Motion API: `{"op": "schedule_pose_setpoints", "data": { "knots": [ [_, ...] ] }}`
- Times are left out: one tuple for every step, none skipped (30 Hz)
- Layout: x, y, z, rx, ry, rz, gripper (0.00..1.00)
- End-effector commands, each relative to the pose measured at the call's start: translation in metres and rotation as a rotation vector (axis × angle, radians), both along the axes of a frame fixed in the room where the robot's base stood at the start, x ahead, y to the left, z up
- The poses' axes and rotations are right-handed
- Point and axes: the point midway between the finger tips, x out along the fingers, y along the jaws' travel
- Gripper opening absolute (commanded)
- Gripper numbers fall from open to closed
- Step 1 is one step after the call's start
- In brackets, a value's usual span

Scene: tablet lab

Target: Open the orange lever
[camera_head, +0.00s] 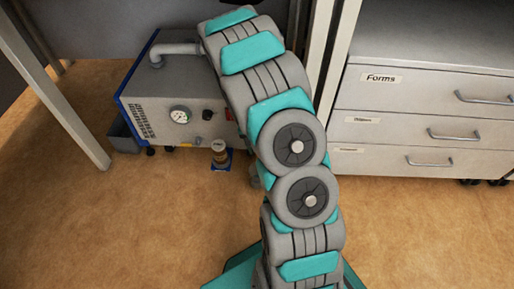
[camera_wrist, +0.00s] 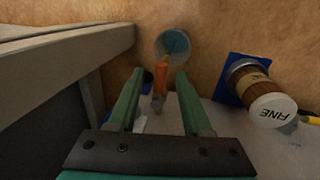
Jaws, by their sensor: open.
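The orange lever (camera_wrist: 161,77) shows in the wrist view, upright in the picture, in the gap between my fingers. My gripper (camera_wrist: 158,76) is open, with one green finger on each side of the lever. I see no clear contact, and the depth between lever and fingertips is hard to judge. The lever's lower end meets a small greyish part. In the head view the lever and my gripper are hidden behind my arm or out of the picture.
A grey machine with a gauge (camera_head: 180,114) stands under the bench. A brown jar with a white lid marked FINE (camera_wrist: 271,110) sits right of my gripper. A round bluish container (camera_wrist: 173,43) lies beyond the lever. A grey frame edge (camera_wrist: 70,55) is close at left. Drawers (camera_head: 420,118) stand right.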

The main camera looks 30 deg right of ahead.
Motion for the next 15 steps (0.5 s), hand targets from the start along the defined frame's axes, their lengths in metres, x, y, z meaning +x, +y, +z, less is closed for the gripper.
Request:
{"op": "schedule_pose_setpoints", "data": {
  "knots": [
    [0.001, 0.0, 0.003, 0.0, -0.002, 0.0, 0.49],
    [0.001, 0.001, 0.004, 0.0, -0.002, 0.0, 0.49],
    [0.002, 0.001, 0.008, -0.001, -0.003, 0.001, 0.49],
    [0.002, 0.002, 0.011, -0.001, -0.004, 0.001, 0.49],
    [0.003, 0.002, 0.014, -0.001, -0.004, 0.001, 0.49],
    [0.003, 0.003, 0.02, -0.001, -0.004, 0.001, 0.49],
    [0.004, 0.004, 0.024, -0.001, -0.004, 0.001, 0.49],
    [0.004, 0.004, 0.028, -0.001, -0.003, 0.001, 0.49],
    [0.005, 0.005, 0.035, -0.001, -0.004, 0.001, 0.49],
    [0.006, 0.006, 0.04, 0.0, -0.004, 0.001, 0.49],
    [0.006, 0.007, 0.045, -0.001, -0.005, 0.001, 0.49],
    [0.007, 0.008, 0.051, -0.001, -0.005, 0.001, 0.49],
    [0.008, 0.009, 0.056, -0.001, -0.005, 0.001, 0.49],
    [0.008, 0.01, 0.061, -0.001, -0.004, 0.001, 0.49],
    [0.008, 0.011, 0.066, -0.001, -0.003, 0.001, 0.49]
  ]
}}
